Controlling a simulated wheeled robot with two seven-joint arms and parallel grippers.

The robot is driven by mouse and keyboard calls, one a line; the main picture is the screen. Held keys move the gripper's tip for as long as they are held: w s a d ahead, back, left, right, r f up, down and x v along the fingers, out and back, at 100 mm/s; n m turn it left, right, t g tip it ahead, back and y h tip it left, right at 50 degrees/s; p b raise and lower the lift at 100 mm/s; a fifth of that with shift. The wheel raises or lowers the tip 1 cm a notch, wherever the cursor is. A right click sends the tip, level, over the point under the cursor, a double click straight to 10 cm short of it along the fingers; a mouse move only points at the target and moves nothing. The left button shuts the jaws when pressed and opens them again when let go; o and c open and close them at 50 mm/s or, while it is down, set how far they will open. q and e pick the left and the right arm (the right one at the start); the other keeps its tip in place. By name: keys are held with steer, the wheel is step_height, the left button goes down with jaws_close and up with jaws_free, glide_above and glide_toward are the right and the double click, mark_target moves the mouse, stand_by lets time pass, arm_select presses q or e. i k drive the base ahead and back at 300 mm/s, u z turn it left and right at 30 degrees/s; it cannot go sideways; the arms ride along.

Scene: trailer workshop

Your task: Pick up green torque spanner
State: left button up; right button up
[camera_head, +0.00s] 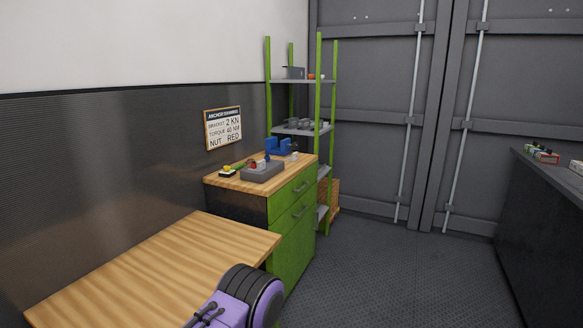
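A small, thin green shape (240,164) lies on the wooden top of the green drawer cabinet (291,230), left of a grey block-like fixture (262,172). It is too small to tell if it is the green torque spanner. Several small items (541,153), some with green on them, lie on the dark counter at the right, also too small to identify. Neither gripper is in view.
A blue vise-like tool (280,146) stands at the back of the cabinet top. An empty wooden table (160,262) is in front at left. A green-posted shelf rack (319,100) stands behind. A wall sign (223,128) hangs above. Open floor (400,270) lies at the centre right.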

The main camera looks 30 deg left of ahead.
mark_target(232, 172)
steer(key=z, duration=0.35)
steer(key=i, duration=1.7)
steer(key=u, duration=0.65)
